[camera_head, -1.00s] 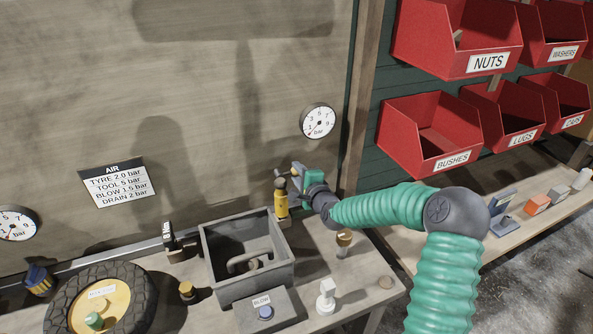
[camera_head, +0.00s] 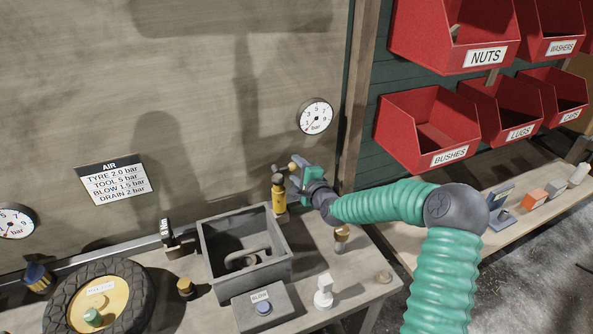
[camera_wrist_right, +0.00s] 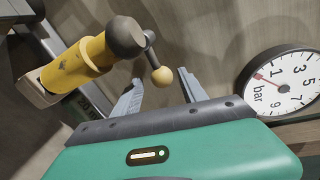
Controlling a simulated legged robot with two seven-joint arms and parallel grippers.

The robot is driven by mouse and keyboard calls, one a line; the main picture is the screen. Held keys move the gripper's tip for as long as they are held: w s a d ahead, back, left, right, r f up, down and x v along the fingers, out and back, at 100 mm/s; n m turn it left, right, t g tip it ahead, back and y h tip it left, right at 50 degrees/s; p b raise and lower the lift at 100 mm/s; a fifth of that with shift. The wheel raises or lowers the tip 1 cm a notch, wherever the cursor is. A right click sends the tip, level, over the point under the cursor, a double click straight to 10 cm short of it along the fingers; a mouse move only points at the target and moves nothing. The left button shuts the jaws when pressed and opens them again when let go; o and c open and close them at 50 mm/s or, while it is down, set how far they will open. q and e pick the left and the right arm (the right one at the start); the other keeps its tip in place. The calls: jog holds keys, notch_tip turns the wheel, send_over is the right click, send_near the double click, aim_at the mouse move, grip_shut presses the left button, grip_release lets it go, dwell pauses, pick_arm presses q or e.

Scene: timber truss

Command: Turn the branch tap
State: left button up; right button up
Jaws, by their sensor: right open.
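The branch tap (camera_head: 279,198) is a yellow upright body with a dark cap, at the back of the bench beside the grey box. Its short dark lever ends in a tan ball knob (camera_wrist_right: 162,76), which shows clearly in the wrist view. My right gripper (camera_head: 297,167) is teal and grey and reaches in from the right. In the wrist view, its two grey fingers (camera_wrist_right: 160,85) are open and the knob appears between them, with gaps on both sides. I cannot tell how deep the knob sits between them. My left gripper is not in view.
A round bar gauge (camera_head: 315,116) hangs on the wall above the tap. The grey box (camera_head: 247,286), the BLOW button box (camera_head: 264,306) and a tyre (camera_head: 139,300) stand left and in front. Red bins (camera_head: 430,130) hang at the right. A small brown-topped fitting (camera_head: 341,236) stands below my forearm.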

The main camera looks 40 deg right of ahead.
jog(key=p+v, duration=0.2)
jog(key=v, duration=1.4)
jog(key=shift+s, duration=0.35)
